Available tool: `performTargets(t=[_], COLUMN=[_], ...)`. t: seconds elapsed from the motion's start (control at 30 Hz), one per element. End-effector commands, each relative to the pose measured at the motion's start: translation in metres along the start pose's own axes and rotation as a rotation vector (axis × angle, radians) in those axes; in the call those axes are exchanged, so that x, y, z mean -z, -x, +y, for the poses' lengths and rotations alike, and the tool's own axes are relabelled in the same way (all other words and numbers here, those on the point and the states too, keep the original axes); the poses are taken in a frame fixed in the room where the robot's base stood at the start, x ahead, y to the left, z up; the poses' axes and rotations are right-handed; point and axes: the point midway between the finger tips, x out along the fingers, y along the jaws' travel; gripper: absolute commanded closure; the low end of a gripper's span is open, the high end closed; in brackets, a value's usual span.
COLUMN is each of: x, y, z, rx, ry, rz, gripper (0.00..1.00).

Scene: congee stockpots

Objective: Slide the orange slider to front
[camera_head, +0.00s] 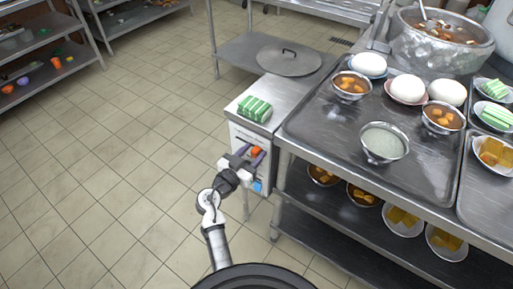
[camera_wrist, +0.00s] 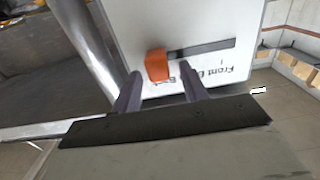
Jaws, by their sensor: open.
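The orange slider (camera_wrist: 157,66) sits at the left end of a dark slot (camera_wrist: 208,48) in a white panel (camera_wrist: 190,18) in the wrist view. Printed lettering, upside down there, includes the word "Front" near the slot's right end. In the head view the slider (camera_head: 256,151) shows on the side of the box at the counter's end. My gripper (camera_wrist: 160,80) is open, with its two fingertips just short of the slider, one toward each side of it. In the head view my gripper (camera_head: 252,158) is at the panel. I cannot tell whether a finger touches the slider.
A blue part (camera_head: 258,186) is low on the same panel. A metal table (camera_head: 310,150) with trays of bowls stands to the right, and a metal leg (camera_wrist: 88,50) is close on the left. Floor to the left is clear.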

Motion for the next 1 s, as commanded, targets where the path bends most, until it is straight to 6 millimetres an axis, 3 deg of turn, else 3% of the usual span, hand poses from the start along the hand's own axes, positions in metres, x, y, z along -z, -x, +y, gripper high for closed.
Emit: performTargets(t=[0.33,0.67,1.0], x=[-0.0003,-0.0002,-0.0025], y=[0.0009,0.0008,-0.0001], z=[-0.0001,-0.0001,-0.0077], rx=[0.0,0.0,0.002], ry=[0.0,0.0,-0.001], rz=[-0.001,0.0,0.003], gripper=[0.56,0.98,1.0])
